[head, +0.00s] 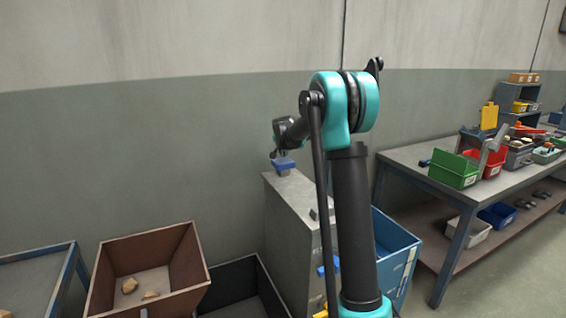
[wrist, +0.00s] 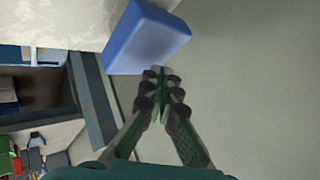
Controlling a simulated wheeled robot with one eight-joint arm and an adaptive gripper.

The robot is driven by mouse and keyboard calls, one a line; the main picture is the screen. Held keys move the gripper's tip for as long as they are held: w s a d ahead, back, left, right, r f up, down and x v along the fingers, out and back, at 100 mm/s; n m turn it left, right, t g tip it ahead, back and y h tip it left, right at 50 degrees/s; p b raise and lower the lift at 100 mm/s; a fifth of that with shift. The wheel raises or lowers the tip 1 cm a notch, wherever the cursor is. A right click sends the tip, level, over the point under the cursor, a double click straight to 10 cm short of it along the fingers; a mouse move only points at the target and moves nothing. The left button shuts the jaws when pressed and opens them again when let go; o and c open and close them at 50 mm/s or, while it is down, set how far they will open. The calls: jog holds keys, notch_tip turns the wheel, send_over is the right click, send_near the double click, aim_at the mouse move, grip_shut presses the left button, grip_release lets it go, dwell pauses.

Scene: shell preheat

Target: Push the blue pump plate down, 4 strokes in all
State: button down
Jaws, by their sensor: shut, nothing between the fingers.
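The blue pump plate (head: 285,164) sits on top of a grey cabinet (head: 291,215) in the head view. In the wrist view the blue plate (wrist: 150,40) shows as a block just beyond my fingertips. My gripper (head: 274,153) is at the plate, just above its left side in the head view. In the wrist view my gripper (wrist: 159,74) is shut and empty, with its fingertips together by the plate's edge. I cannot tell whether the fingertips touch the plate. The plate's mount is mostly hidden.
A brown box (head: 190,262) with tan lumps and a black bin (head: 240,280) stand left of the cabinet. A blue bin (head: 397,250) stands to its right, partly behind my arm. A workbench (head: 407,157) with coloured bins is further right. The wall is close behind.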

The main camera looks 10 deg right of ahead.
aim_at(283, 161)
jog(key=shift+r, duration=2.5)
notch_tip(283, 161, up, 4)
jog(key=shift+f, duration=0.1)
jog(key=shift+f, duration=0.1)
dwell(0.3)
jog(key=shift+f, duration=4.3)
jog(key=shift+f, duration=0.1)
jog(key=shift+f, duration=0.3)
